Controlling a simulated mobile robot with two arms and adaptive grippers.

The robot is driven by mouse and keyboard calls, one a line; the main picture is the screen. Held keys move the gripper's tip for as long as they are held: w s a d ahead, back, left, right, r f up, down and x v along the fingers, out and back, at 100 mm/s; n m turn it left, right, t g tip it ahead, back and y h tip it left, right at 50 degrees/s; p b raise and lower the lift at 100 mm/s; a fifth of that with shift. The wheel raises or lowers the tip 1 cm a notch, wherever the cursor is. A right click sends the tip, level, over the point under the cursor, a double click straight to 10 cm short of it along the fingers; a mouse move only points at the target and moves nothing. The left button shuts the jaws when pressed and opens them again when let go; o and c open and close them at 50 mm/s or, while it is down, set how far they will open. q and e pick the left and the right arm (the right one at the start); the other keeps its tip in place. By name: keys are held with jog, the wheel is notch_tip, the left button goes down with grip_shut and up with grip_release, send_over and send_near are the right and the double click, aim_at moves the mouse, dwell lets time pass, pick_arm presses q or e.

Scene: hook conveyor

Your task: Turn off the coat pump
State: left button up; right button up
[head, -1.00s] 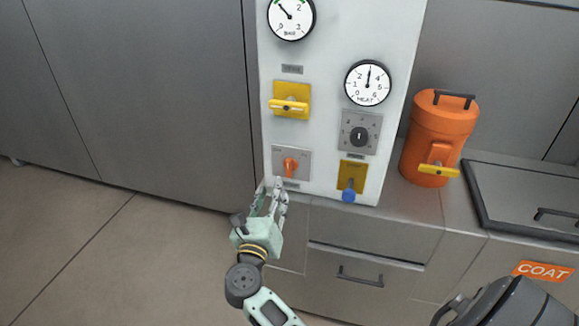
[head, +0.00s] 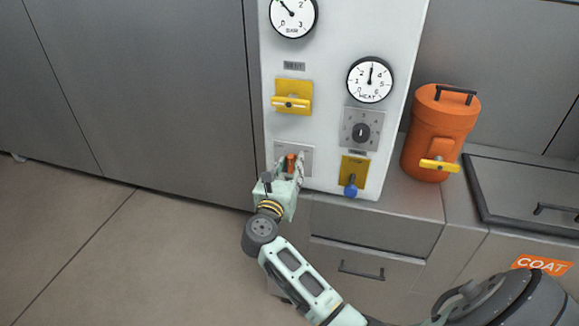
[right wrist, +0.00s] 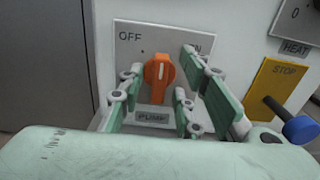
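The orange pump knob (right wrist: 159,76) sits on a grey plate (right wrist: 128,44) marked OFF at the left and ON at the right, with a PUMP label below it. It points nearly straight up, leaning slightly right. In the head view the knob (head: 291,162) is partly covered by my right gripper (head: 290,160). In the right wrist view the right gripper (right wrist: 165,84) is open, with its fingers on either side of the knob. A gap shows at least on the right side; whether the left finger touches is unclear. My left gripper is not in view.
Near the knob are a yellow valve handle (head: 291,103), a HEAT dial (head: 361,132) and a blue-tipped STOP lever (head: 350,186). An orange canister (head: 439,132) stands right of the white panel (head: 340,30). Open floor lies at the left.

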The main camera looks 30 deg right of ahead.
jog(key=c, duration=0.4)
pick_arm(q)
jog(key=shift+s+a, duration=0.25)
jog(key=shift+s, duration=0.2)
pick_arm(e)
grip_shut()
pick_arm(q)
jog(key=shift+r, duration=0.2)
pick_arm(e)
jog(key=n+p, duration=0.3)
jog(key=n, duration=0.1)
jog(key=shift+a+r+n, duration=0.1)
jog(key=shift+n, duration=0.3)
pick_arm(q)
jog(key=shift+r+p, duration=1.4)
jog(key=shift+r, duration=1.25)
pick_arm(e)
jog(key=shift+n, duration=1.9)
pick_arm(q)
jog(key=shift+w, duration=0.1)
pick_arm(e)
jog(key=shift+o, duration=2)
grip_release()
